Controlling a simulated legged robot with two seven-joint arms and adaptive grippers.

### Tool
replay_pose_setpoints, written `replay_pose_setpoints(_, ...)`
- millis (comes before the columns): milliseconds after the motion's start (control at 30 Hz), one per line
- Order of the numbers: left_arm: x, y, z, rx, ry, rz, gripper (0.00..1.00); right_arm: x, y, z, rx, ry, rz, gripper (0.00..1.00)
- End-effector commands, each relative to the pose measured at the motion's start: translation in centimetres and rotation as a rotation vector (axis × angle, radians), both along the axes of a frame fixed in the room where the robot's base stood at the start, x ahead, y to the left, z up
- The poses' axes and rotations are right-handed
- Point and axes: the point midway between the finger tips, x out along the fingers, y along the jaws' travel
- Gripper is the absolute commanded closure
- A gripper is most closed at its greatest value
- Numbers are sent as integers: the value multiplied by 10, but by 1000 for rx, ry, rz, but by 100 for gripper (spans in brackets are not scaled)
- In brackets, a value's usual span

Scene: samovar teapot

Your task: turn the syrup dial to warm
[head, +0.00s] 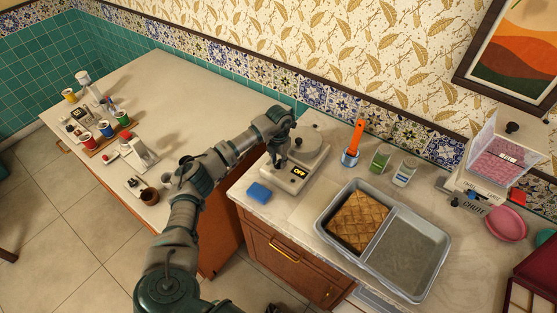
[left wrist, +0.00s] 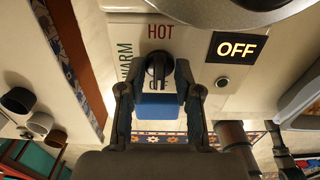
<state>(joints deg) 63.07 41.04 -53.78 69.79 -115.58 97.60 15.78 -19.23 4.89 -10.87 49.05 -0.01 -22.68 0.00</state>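The syrup warmer (head: 313,176) is a pale unit with a round metal top and a lit display (head: 298,172) reading OFF. In the left wrist view its display (left wrist: 237,48) also reads OFF. The black syrup dial (left wrist: 160,68) sits below the HOT label, with WARM printed to its left and OFF partly visible under it. My left gripper (left wrist: 157,76) is open, its fingers on either side of the dial with a gap that seems to show at each side. In the head view my left gripper (head: 279,122) is over the warmer's left side. My right gripper is out of view.
A blue sponge (head: 258,192) lies before the warmer. A grey tray (head: 412,252) holds a scored brown slab. The left counter carries several small items.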

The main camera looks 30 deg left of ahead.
Motion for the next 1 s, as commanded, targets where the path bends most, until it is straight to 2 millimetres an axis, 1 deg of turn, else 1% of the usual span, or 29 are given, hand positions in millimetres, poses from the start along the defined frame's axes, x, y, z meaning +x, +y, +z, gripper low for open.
replay_pose_setpoints(33, 0, 0, 0, 0, 0, 1, 85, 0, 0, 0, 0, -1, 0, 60)
replay_pose_setpoints(100, 0, 1, 0, -1, 0, 1, 100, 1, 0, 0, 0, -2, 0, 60)
replay_pose_setpoints(400, 0, 1, 0, 0, 0, -6, 100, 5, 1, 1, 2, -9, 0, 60)
replay_pose_setpoints(567, 0, 2, 0, 1, -1, -47, 100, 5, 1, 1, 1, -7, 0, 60)
replay_pose_setpoints(767, 0, 2, 0, 2, 0, -165, 100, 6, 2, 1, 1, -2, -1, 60)
replay_pose_setpoints(1000, 1, 2, 0, 1, -2, -381, 100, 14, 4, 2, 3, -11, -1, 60)
